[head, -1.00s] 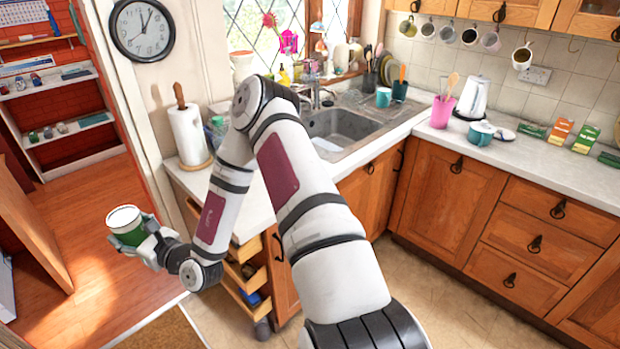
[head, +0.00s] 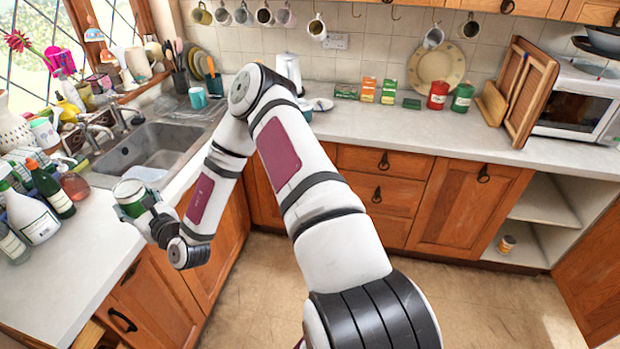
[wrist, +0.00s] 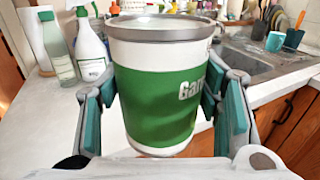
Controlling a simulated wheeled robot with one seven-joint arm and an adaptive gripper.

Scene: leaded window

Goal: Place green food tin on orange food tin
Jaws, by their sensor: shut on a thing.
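The green food tin, white with a green band, is held upright in my gripper (head: 150,212) at the left of the head view, in front of the sink counter. In the wrist view the green food tin (wrist: 155,105) fills the middle, with a finger pad pressed on each side; my gripper is shut on it. A small tin with an orange label, which looks like the orange food tin (head: 507,244), stands on the lower shelf of the open cabinet at the far right, well away from my gripper. Its details are too small to tell.
The open cabinet (head: 545,205) has a middle shelf above the small tin. Its brown door (head: 590,270) stands open at the right. Bottles (head: 45,190) crowd the left counter. A red canister (head: 437,95) and a green canister (head: 462,98) stand on the back counter. Floor in front is clear.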

